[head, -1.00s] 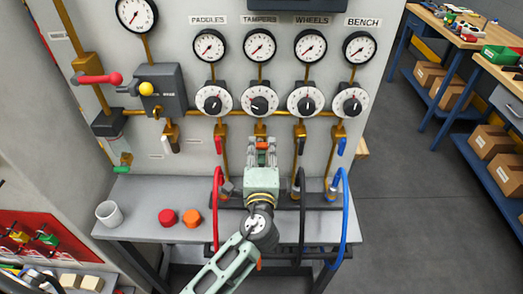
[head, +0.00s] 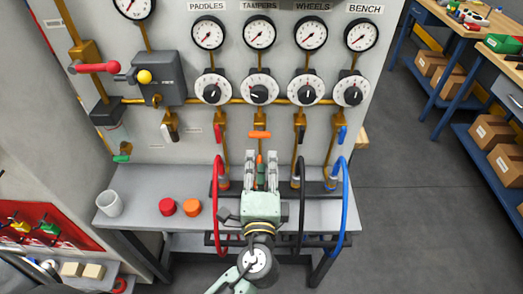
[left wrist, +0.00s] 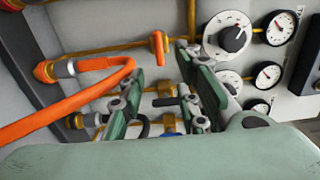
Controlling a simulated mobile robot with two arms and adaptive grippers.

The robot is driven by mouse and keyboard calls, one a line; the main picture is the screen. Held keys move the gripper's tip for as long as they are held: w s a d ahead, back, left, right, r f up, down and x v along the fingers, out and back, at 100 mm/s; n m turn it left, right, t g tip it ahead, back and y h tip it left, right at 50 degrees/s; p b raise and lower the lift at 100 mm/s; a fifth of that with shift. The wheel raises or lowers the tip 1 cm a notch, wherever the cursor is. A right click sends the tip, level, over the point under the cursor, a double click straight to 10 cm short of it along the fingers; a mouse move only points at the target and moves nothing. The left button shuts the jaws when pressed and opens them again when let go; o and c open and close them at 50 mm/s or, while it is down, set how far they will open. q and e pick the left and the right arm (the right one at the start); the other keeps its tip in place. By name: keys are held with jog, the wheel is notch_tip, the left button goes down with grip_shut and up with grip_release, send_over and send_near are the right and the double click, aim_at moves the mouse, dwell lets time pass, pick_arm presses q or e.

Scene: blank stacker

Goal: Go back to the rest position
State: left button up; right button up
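My left gripper (head: 260,160) is in front of the panel, above the grey bench, fingers pointing toward the panel. In the left wrist view its fingers (left wrist: 162,80) stand apart with nothing clasped between them. An orange valve lever (head: 259,134) lies horizontal just beyond the fingertips, apart from them; it also shows in the left wrist view (left wrist: 158,42). An orange hose (left wrist: 75,108) with a metal collar runs along the left of the wrist view. In the head view, my gripper hides most of it. My right gripper is not in view.
A red hose (head: 216,215), black hose (head: 301,210) and blue hose (head: 345,205) loop close around my gripper. A grey cup (head: 109,204), red cap (head: 167,207) and orange cap (head: 192,207) stand on the bench at left. Open floor (head: 410,220) lies to the right.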

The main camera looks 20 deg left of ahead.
pick_arm(q)
jog(key=shift+v, duration=1)
jog(key=shift+a, duration=0.1)
